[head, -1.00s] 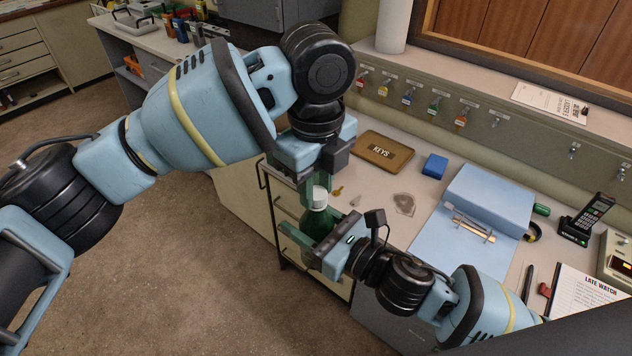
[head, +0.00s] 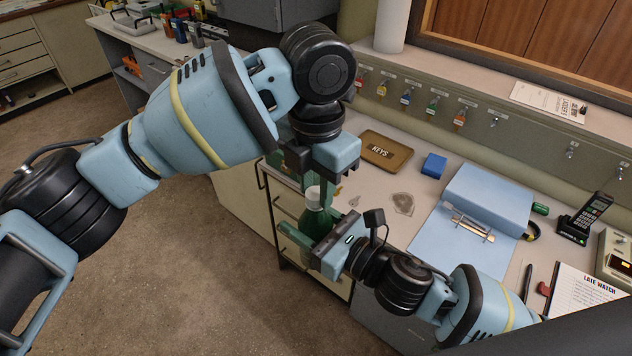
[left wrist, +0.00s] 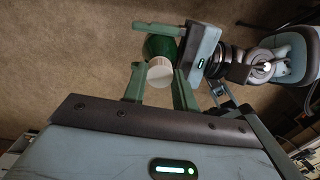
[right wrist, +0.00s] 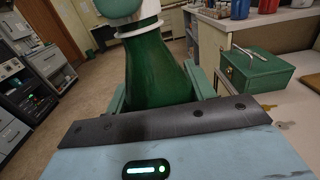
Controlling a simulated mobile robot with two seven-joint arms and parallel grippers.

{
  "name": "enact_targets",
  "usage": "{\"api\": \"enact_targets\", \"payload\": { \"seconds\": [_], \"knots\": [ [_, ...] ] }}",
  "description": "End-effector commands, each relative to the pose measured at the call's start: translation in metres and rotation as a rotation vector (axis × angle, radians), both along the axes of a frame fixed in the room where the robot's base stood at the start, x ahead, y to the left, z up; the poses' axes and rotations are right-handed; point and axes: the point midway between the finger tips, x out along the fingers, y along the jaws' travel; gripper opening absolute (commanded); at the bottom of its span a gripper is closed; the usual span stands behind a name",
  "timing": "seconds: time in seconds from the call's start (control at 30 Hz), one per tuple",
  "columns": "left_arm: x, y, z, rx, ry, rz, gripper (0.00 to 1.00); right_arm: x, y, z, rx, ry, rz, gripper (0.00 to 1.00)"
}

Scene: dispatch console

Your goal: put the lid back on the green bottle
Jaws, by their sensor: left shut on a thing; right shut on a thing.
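The green bottle (head: 315,222) is upright in the head view, held by my right gripper (head: 310,236), whose fingers are shut around its body. It fills the middle of the right wrist view (right wrist: 158,72). The white lid (head: 313,193) is at the bottle's top, between the fingers of my left gripper (head: 314,185), which is shut on it from above. The left wrist view shows the lid (left wrist: 160,73) in line with the bottle (left wrist: 160,46). The fingers partly hide the lid, and I cannot tell whether it is fully seated.
On the desk are a brown KEYS tray (head: 386,151), a blue box (head: 434,166), a large blue binder (head: 487,197) and a phone (head: 587,218). A green metal box (right wrist: 257,72) shows in the right wrist view. Open floor (head: 200,270) lies left of the desk.

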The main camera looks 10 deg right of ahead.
Motion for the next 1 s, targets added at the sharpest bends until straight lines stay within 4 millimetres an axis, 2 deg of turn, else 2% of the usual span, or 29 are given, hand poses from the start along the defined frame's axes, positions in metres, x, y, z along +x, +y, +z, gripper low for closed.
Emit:
{"api": "enact_targets", "payload": {
  "seconds": [0.13,0.43,0.47,0.6,0.87,1.0],
  "knots": [
    [0.0000,0.0000,0.0005,0.000,-0.001,-0.080,0.07,-0.0001,-0.0001,-0.0002,-0.001,0.001,0.000,0.00],
    [-0.0001,-0.0001,0.0006,0.000,-0.001,-0.088,0.07,-0.0001,-0.0001,-0.0002,-0.001,0.001,0.000,0.00],
    [-0.0001,-0.0001,0.0006,0.000,-0.001,-0.088,0.32,-0.0001,-0.0001,-0.0002,-0.001,0.001,0.000,0.00],
    [0.0000,0.0000,0.0005,0.000,-0.001,-0.087,0.50,-0.0001,-0.0001,-0.0001,0.000,0.000,0.000,0.00],
    [-0.0001,-0.0001,0.0005,0.000,-0.001,-0.086,0.50,0.0000,0.0000,0.0003,0.000,0.000,0.000,0.00],
    [0.0000,-0.0002,0.0068,0.000,-0.001,-0.086,0.50,0.0000,0.0000,0.0004,0.001,-0.001,0.000,0.00]
  ]
}}
